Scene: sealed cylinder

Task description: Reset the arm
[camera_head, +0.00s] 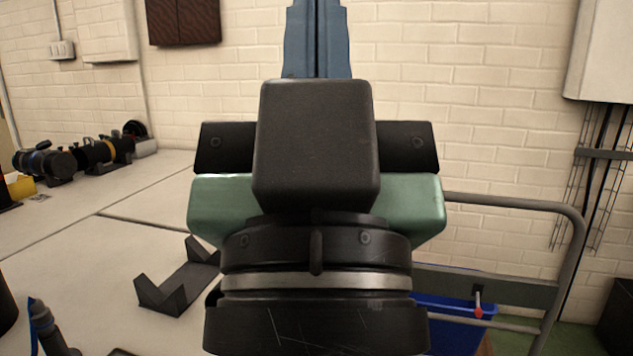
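My gripper (318,40) fills the middle of the head view, seen from behind its wrist. It has a black wrist with a silver ring, a green body and a black box on top. Two blue fingers point up and lie side by side with only a thin dark seam between them. Their tips are cut off by the top edge, and I see nothing held between them. The gripper hides the middle of the scene behind it.
A dark V-shaped cradle (178,287) stands empty on the pale bench (75,255), left of my wrist. Several dark cylinders (88,154) lie at the back left. A metal rail (577,245) and a blue bin (455,304) are at right. A dark tool (50,330) is lower left.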

